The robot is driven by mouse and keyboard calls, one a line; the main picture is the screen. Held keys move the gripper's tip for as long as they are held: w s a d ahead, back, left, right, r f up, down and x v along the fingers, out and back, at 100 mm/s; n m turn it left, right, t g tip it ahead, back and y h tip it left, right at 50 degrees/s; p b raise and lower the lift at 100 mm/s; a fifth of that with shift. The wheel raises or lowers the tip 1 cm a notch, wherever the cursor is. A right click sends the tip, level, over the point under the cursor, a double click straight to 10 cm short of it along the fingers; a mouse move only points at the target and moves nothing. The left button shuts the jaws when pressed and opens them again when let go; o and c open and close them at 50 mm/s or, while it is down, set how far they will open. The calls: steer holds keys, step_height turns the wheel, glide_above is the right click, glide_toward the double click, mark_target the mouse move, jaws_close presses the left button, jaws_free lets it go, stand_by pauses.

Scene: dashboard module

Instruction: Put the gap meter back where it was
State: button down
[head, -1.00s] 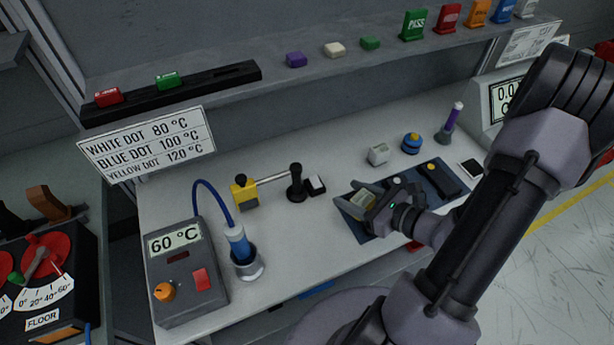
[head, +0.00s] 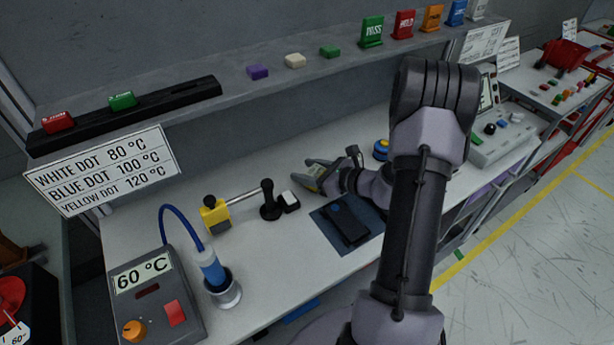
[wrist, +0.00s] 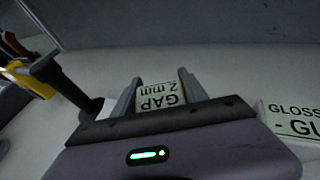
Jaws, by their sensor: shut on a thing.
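The gap meter (wrist: 160,97) is a small pale block whose display reads "GAP 2 mm", upside down in the wrist view. My gripper (head: 310,172) is shut on it, with one finger on each side. In the head view the held meter (head: 317,171) is over the white bench, behind the dark blue mat (head: 372,235). I cannot tell whether it touches the bench. The mat carries a black device (head: 345,222) with a blue dot. A gloss meter (wrist: 288,118) with a pale label stands close to the right of my gripper; my arm hides it in the head view.
A blue and yellow round item (head: 381,150) is to the right. The shelf (head: 220,95) runs behind.

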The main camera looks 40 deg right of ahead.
steer(key=shift+f, duration=0.6)
steer(key=shift+r, duration=0.15)
steer(key=c, duration=0.6)
jaws_free()
